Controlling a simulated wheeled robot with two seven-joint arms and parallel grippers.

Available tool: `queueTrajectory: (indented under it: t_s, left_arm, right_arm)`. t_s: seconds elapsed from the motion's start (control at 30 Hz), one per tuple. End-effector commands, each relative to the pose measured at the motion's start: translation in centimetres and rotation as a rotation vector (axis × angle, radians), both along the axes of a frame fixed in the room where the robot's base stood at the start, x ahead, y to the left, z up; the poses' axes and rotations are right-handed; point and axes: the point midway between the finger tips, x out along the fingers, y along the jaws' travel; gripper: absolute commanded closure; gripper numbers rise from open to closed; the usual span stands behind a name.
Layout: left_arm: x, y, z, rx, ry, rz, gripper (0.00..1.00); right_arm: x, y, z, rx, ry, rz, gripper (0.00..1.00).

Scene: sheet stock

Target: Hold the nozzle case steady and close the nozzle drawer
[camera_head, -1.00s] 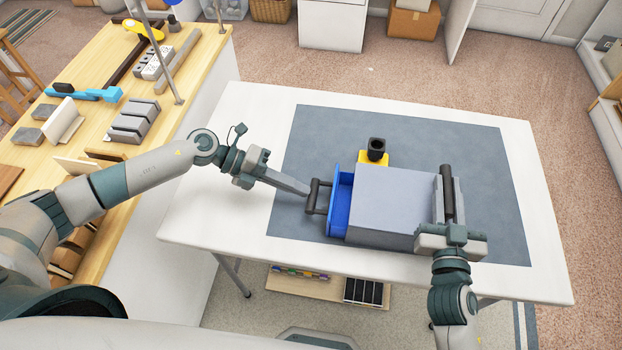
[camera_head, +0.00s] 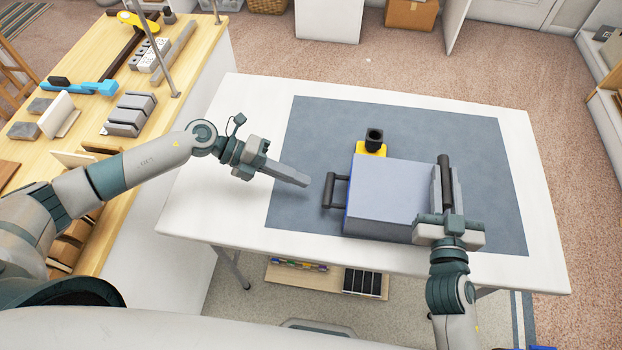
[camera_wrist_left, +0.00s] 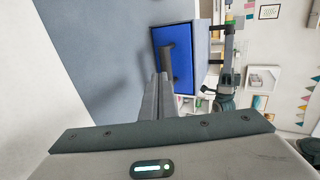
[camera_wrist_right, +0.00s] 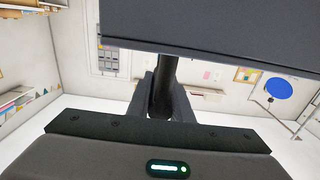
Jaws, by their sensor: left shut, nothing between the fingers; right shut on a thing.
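The nozzle case (camera_head: 392,188) is a grey box on the dark mat. Its blue-fronted nozzle drawer (camera_wrist_left: 181,70) sits flush at the left side, with a dark handle (camera_head: 334,191) sticking out. My left gripper (camera_head: 306,182) is shut and empty, a short gap to the left of the handle. A dark bar handle (camera_head: 446,184) runs along the case's right side. My right gripper (camera_head: 447,212) is shut on this bar, which also shows between its fingers in the right wrist view (camera_wrist_right: 162,90).
A yellow block with a black cup (camera_head: 374,143) stands behind the case. The mat (camera_head: 310,120) lies on a white table (camera_head: 205,190), clear around the case's left. A wooden bench (camera_head: 190,75) with tools and blocks stands at the left.

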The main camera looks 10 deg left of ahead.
Motion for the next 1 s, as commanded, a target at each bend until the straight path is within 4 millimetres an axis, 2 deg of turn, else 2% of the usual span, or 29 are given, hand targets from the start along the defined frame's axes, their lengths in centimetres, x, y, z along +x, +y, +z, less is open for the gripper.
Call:
queueTrajectory:
  t_s: [0.03, 0.3, 0.5, 0.7, 1.0]
  left_arm:
    - [0.0, 1.0, 0.2, 0.002, 0.000, 0.003, 1.00]
    - [0.0, 5.6, 2.6, 0.002, -0.001, 0.002, 1.00]
    - [0.0, 8.1, 4.0, 0.001, 0.000, 0.001, 1.00]
    - [-0.1, 9.1, 4.5, -0.001, 0.001, 0.000, 1.00]
    - [0.0, 9.2, 4.6, -0.001, 0.000, 0.000, 1.00]
  right_arm:
    - [-0.1, 0.0, -0.8, 0.000, 0.015, -0.002, 1.00]
    - [-0.1, 0.0, -0.8, 0.000, 0.015, -0.002, 1.00]
    - [-0.1, 0.0, -0.8, 0.000, 0.015, -0.002, 1.00]
    - [-0.1, 0.0, -0.8, 0.000, 0.015, -0.002, 1.00]
    - [-0.1, 0.0, -0.8, 0.000, 0.015, -0.002, 1.00]
